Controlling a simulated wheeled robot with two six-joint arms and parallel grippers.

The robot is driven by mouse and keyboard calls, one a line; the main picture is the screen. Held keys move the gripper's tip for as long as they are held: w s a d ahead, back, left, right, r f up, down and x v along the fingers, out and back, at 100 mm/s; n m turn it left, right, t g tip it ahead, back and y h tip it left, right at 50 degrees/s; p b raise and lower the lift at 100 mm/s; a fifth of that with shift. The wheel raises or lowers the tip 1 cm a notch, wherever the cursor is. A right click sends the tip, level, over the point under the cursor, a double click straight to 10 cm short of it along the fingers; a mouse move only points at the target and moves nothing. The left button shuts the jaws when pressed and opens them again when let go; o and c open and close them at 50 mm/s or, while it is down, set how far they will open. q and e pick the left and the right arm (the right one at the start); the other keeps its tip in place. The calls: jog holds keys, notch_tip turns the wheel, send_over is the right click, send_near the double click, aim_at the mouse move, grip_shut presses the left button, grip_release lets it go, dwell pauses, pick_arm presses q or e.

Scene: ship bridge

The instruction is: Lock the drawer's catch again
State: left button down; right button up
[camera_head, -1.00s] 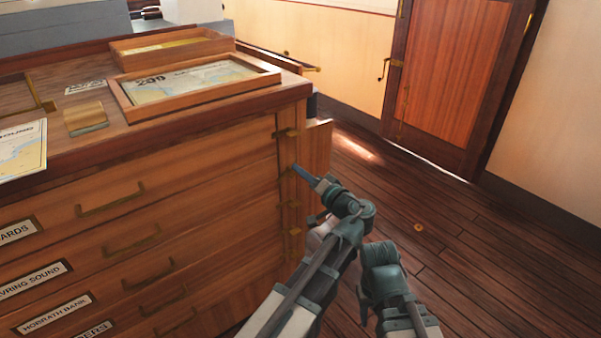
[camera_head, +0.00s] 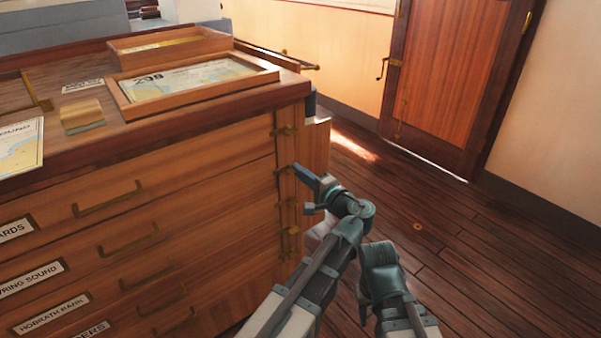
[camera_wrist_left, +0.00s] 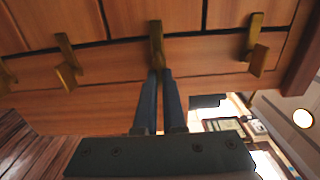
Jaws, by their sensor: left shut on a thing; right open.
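My left gripper (camera_head: 303,176) is at the right end of the drawer front. Its two blue fingers are shut on a brass catch (camera_wrist_left: 156,38), the second from the top, at the edge of the drawers. The left wrist view shows the fingertips (camera_wrist_left: 160,72) around the catch's lower end. The top drawer (camera_head: 160,180) appears flush with the chest front. My right gripper (camera_head: 378,268) is low, to the right of the left one, away from the chest; its fingers are hard to make out.
Other brass catches (camera_head: 285,131) sit above and below the held one. Drawer handles (camera_head: 108,200) stick out to the left. The chest top carries a framed chart (camera_head: 195,82) and a wooden tray (camera_head: 170,46). The floor (camera_head: 480,240) at right is mostly clear.

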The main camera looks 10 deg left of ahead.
pick_arm(q)
jog(key=shift+w+a, duration=0.1)
jog(key=shift+a, duration=0.05)
dwell(0.3)
jog(key=c, duration=1)
grip_release()
